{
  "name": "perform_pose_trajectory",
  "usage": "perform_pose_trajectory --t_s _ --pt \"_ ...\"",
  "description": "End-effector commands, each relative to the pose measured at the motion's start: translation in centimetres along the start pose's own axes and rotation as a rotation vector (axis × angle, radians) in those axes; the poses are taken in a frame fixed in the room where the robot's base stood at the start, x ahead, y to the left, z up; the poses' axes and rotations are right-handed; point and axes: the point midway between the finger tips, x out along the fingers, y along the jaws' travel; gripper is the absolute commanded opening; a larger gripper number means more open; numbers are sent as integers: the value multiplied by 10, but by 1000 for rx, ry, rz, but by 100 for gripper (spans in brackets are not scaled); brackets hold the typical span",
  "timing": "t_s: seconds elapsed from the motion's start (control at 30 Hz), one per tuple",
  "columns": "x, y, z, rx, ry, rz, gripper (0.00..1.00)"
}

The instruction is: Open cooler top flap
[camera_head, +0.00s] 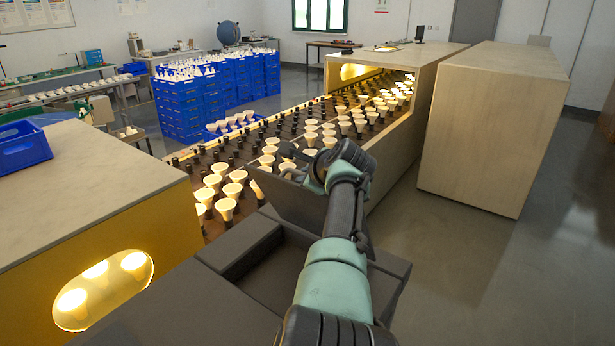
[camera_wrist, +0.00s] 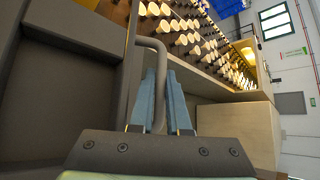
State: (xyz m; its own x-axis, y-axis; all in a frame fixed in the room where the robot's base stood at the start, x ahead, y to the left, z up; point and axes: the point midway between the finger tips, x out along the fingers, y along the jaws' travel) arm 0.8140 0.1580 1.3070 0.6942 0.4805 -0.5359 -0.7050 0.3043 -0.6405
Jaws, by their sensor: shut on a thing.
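The cooler (camera_head: 225,290) is a dark grey box at the bottom centre of the head view, with a recess in its top. A grey panel that looks like its top flap (camera_head: 290,205) stands raised at the far side of the recess. In the wrist view the flap shows nearly edge-on (camera_wrist: 129,70), with a bent grey bar handle (camera_wrist: 150,42) on it. My gripper (camera_head: 298,168) is at the flap's upper side. In the wrist view its blue fingers (camera_wrist: 166,80) are shut on the handle. My arm hides part of the cooler and flap in the head view.
A conveyor (camera_head: 240,150) with rows of lit bulbs runs just beyond the flap. A yellow-sided cabinet (camera_head: 160,225) stands at left, and a pale wooden block (camera_head: 490,130) at right. Stacked blue crates (camera_head: 190,105) stand behind. Clear floor (camera_head: 470,270) lies at right.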

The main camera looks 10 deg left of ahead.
Motion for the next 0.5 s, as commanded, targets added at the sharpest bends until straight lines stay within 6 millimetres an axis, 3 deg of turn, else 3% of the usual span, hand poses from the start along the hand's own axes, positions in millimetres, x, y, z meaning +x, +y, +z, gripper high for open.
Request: perform_pose_trajectory --t_s 0.17,0.2,0.23,0.5 --pt "0 0 -2 -1 4 0 0" --pt "0 0 -2 -1 4 0 20" --pt "0 0 -2 -1 4 0 26" --pt "0 0 -1 -1 2 0 27"
